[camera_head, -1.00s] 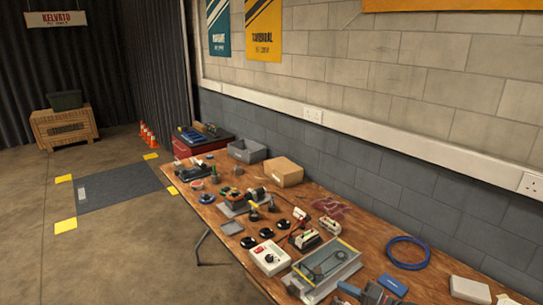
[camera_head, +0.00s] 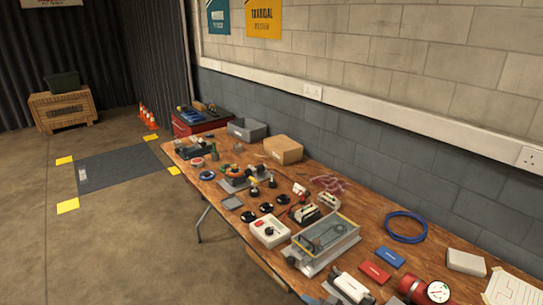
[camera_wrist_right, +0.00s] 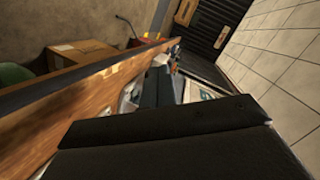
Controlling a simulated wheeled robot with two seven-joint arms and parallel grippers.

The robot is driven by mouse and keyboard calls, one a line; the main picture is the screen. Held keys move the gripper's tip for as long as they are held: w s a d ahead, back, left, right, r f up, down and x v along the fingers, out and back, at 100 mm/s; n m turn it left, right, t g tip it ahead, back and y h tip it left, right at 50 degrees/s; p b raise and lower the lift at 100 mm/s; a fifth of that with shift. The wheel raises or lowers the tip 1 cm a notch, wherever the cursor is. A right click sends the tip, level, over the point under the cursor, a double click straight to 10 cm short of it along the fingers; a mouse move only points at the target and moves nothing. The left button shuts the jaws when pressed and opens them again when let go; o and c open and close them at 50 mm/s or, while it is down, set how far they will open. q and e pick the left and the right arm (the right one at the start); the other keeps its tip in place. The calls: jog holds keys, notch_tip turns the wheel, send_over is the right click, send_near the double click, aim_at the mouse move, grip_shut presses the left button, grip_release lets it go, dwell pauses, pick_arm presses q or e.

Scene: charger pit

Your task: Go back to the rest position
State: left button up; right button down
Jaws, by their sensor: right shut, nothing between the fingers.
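My right gripper (camera_wrist_right: 158,90) shows as dark fingers and a broad black body in the right wrist view. It is shut with nothing held, close alongside the wooden edge of the workbench (camera_wrist_right: 85,105). In the head view I cannot clearly make out this gripper near the bottom edge. My left gripper is in neither view now.
The workbench (camera_head: 228,222) is crowded with a grey tray (camera_head: 322,240), a white box (camera_head: 269,232), a blue box (camera_head: 390,257), a red gauge cylinder (camera_head: 425,290) and a blue cable ring (camera_head: 406,226). A block wall runs behind it. Open floor (camera_head: 120,250) lies left.

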jog(key=s+a+f+n+g+h+b, duration=0.1)
jog(key=s+f+h+b, duration=0.15)
jog(key=s+f, duration=0.5)
jog(key=s+a+f+n+g+h+b, duration=0.1)
jog(key=s+f+g+h, duration=0.2)
jog(key=f, duration=0.7)
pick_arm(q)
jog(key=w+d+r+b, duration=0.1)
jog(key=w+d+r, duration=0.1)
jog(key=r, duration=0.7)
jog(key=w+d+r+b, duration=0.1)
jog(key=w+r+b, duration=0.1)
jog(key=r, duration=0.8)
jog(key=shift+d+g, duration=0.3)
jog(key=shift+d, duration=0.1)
pick_arm(e)
jog(key=s+d+f+g+h, duration=0.1)
jog(key=s+d+f, duration=0.1)
jog(key=s+f, duration=0.2)
jog(key=s+d+f+n+g+h, duration=0.1)
jog(key=s+f, duration=0.3)
jog(key=s, duration=0.7)
jog(key=s+d+f+n+g+h, duration=0.1)
jog(key=s+d+f+g+h, duration=0.1)
jog(key=s+f, duration=0.3)
jog(key=s+d+g, duration=0.1)
jog(key=s, duration=0.1)
jog(key=shift+s, duration=0.3)
jog(key=shift+f, duration=0.1)
